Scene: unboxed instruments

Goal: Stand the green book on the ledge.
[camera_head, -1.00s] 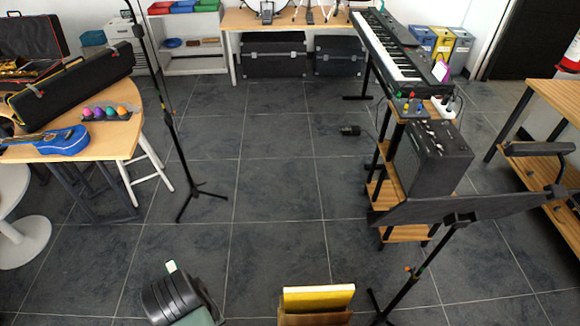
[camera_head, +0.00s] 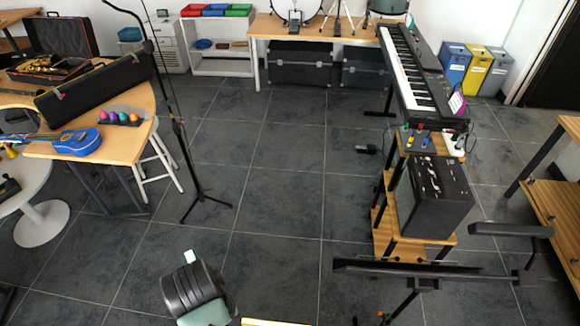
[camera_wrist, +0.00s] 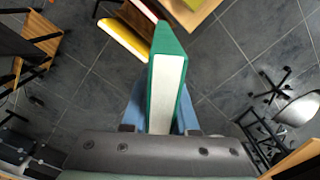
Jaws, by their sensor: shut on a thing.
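The green book (camera_wrist: 168,80) is in my gripper (camera_wrist: 163,112), between its blue fingers. Its pale page edge faces the wrist camera. I cannot tell from these views what is under it. A dark music stand (camera_head: 420,274) is at the lower right in the head view, seen nearly edge-on. I cannot tell whether its lip is the ledge. The gripper and green book do not show clearly in the head view; part of my arm shows at the bottom.
A yellow book (camera_wrist: 126,41) and a red book (camera_wrist: 146,8) are near the green one, beside a wooden surface (camera_wrist: 190,12). A black amplifier (camera_head: 432,198) stands on a wooden rack behind the music stand. The floor (camera_head: 275,200) in the middle is clear.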

